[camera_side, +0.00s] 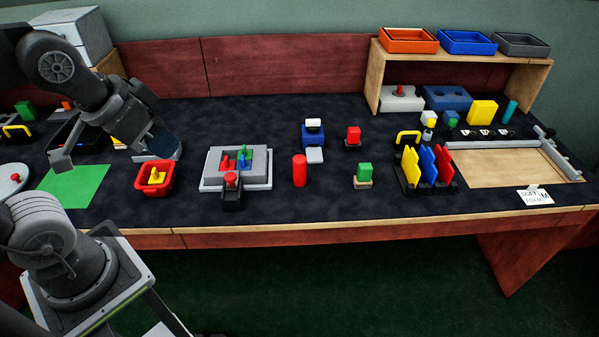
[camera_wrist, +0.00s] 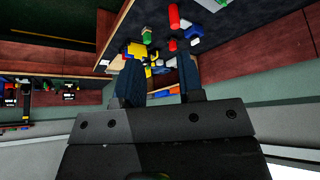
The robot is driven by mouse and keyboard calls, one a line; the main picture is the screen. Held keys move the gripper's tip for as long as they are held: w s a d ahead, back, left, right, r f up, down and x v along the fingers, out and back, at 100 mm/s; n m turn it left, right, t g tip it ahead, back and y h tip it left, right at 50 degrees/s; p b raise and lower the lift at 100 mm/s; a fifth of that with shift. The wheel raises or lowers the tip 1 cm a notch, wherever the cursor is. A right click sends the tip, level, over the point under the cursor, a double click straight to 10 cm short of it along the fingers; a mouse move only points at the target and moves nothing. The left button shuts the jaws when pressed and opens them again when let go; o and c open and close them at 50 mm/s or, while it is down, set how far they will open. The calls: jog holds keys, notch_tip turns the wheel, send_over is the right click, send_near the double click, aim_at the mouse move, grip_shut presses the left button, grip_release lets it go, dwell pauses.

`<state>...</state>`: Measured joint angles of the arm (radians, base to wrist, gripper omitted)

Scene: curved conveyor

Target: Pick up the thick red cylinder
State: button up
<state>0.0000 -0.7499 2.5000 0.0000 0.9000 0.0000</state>
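The thick red cylinder (camera_side: 299,171) stands upright on the dark table mat near the middle of the bench. A red cylinder shape also shows at the top of the wrist view (camera_wrist: 174,16), beyond my fingers. My gripper (camera_wrist: 160,60) has its two dark fingers apart with nothing held between them. In the side view my arm reaches in from the left, and its end is over the left part of the bench, well apart from the cylinder. The exact finger positions are hard to make out there.
A grey fixture (camera_side: 212,184) with a red knob piece in front stands left of the cylinder. A red tray (camera_side: 140,187) is further left. A rack of colored plates (camera_side: 406,172) is to the right.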

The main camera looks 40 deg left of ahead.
jog(key=o, duration=0.7)
jog(key=m+g, duration=0.6)
jog(key=m, duration=1.1)
send_over(300, 159)
notch_tip(300, 159, down, 18)
jog(key=r, duration=0.1)
jog(key=shift+m, duration=0.3)
jog(key=f, duration=0.7)
jog(key=shift+s+a+f, duration=0.15)
jog(key=shift+a+f, duration=0.15)
jog(key=shift+a, duration=0.1)
jog(key=shift+w+d+f, duration=0.1)
jog(key=shift+d+f, duration=0.1)
jog(key=shift+f, duration=1.45)
jog(key=shift+w+d+f, duration=0.1)
jog(key=shift+d+f, duration=0.05)
jog(key=shift+f, duration=1.45)
